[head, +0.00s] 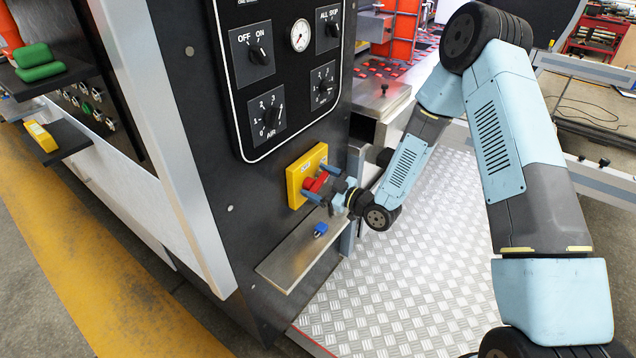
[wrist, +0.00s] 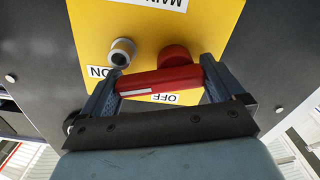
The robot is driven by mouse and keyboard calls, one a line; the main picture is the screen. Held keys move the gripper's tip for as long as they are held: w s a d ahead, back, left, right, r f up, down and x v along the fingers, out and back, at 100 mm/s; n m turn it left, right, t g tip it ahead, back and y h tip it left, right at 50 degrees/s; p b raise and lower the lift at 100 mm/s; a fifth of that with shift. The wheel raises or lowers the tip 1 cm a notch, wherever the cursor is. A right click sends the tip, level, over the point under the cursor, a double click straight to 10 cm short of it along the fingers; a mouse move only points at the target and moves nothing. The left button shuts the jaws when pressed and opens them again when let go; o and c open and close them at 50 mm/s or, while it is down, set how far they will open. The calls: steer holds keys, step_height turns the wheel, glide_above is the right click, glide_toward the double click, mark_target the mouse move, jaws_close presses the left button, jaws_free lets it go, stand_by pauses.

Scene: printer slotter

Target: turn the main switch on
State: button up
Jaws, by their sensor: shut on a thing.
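The main switch is a yellow plate (head: 304,172) low on the black machine panel, with a red handle (head: 317,183). In the wrist view the yellow plate (wrist: 130,28) carries upside-down lettering, with an ON label at left and an OFF label below the red handle (wrist: 160,80). A round red part (wrist: 175,57) and a grey metal post (wrist: 122,52) stand out from the plate. My gripper (head: 322,182) is at the switch, its fingers at either end of the red handle, shut on it, as the wrist view (wrist: 158,78) shows.
A metal ledge (head: 285,262) juts out below the switch, with a small blue padlock (head: 320,229) on it. Black knobs and a gauge (head: 300,35) are on the panel above. Checker-plate floor (head: 400,270) lies clear to the right.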

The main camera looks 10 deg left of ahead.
steer(key=o, duration=0.7)
steer(key=shift+c, duration=0.2)
steer(key=v, duration=1.4)
steer(key=shift+a+f, duration=0.1)
